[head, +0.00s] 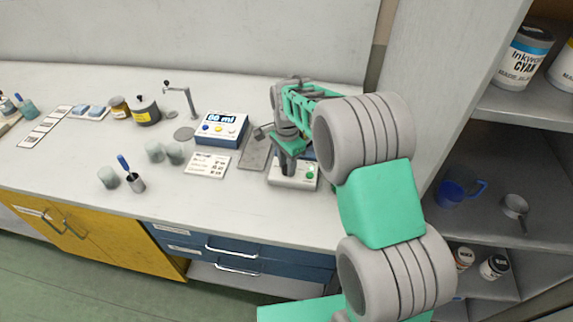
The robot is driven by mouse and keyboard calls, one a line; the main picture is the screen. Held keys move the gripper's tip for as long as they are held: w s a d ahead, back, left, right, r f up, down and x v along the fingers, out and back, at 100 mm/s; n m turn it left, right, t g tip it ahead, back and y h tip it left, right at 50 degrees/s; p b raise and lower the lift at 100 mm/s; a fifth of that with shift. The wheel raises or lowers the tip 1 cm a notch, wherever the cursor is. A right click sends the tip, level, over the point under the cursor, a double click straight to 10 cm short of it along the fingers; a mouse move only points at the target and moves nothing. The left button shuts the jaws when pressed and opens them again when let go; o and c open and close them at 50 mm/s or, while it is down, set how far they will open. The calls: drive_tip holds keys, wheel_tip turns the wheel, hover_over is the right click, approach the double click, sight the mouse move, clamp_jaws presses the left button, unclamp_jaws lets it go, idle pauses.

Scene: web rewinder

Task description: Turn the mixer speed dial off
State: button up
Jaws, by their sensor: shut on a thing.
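The mixer (281,182) is a low white box with a green button (310,175) on the right of its front, standing on the bench at the centre right. My gripper (288,170) points down onto the top of the mixer, left of the green button. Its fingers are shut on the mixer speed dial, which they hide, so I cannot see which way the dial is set. My arm covers the back and right of the mixer.
A blue dispenser (221,128) reading 60 ml, a white card (207,164) and a dark grey plate (253,153) lie left of the mixer. A shelf unit (480,195) rises at right. The bench front is clear.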

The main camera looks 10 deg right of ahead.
clamp_jaws()
drive_tip(key=shift+n, duration=0.3)
drive_tip(key=n, duration=0.5)
drive_tip(key=shift+b, duration=0.35)
drive_tip(key=n, duration=0.7)
drive_tip(key=shift+n, duration=0.3)
drive_tip(key=n, duration=0.3)
drive_tip(key=shift+n+b, duration=0.3)
drive_tip(key=n, duration=0.3)
drive_tip(key=shift+n, duration=0.3)
drive_tip(key=n, duration=0.6)
drive_tip(key=shift+n, duration=0.3)
